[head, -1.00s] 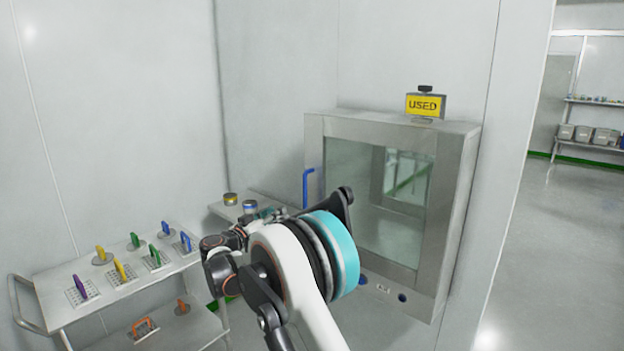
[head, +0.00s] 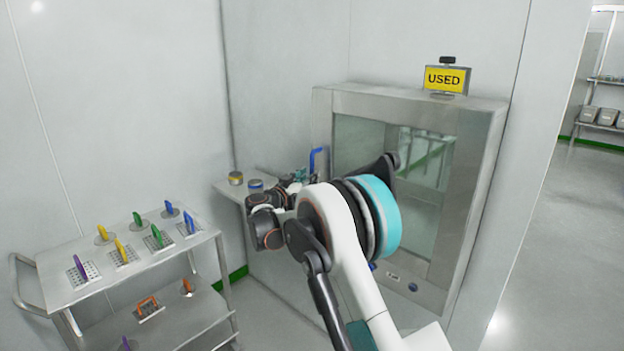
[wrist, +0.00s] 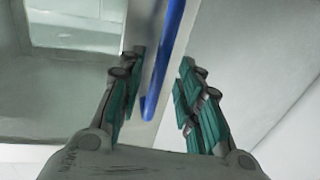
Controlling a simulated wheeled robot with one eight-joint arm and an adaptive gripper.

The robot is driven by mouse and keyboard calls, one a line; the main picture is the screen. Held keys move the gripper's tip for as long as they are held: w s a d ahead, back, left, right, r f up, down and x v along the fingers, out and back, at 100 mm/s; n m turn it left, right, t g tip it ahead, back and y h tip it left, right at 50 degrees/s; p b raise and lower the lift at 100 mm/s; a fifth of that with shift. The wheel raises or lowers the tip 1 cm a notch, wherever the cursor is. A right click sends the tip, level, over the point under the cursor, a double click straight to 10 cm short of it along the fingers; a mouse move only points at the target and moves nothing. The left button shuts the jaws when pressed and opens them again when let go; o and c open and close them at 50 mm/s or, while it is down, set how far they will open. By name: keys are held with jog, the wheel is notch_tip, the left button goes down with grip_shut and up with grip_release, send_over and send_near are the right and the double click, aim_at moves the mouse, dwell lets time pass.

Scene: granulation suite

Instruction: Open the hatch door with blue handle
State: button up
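The hatch (head: 410,102) is a grey metal box on the wall with a glass door (head: 428,170). Its blue handle (head: 316,160) stands upright on the door's left edge; the lower part is hidden behind my arm in the head view. In the wrist view the blue handle (wrist: 166,62) runs between the two teal fingers of my gripper (wrist: 158,88). The fingers are apart, with a gap on both sides of the handle. I see no finger touching it.
A yellow USED sign (head: 446,79) stands on top of the hatch. A small shelf (head: 228,187) left of the hatch holds two round tins. A cart (head: 70,285) at the left carries several coloured-handled tools. Open floor lies to the right.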

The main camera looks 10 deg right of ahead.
jog(key=shift+x, duration=1.6)
grip_shut()
jog(key=shift+a, duration=0.1)
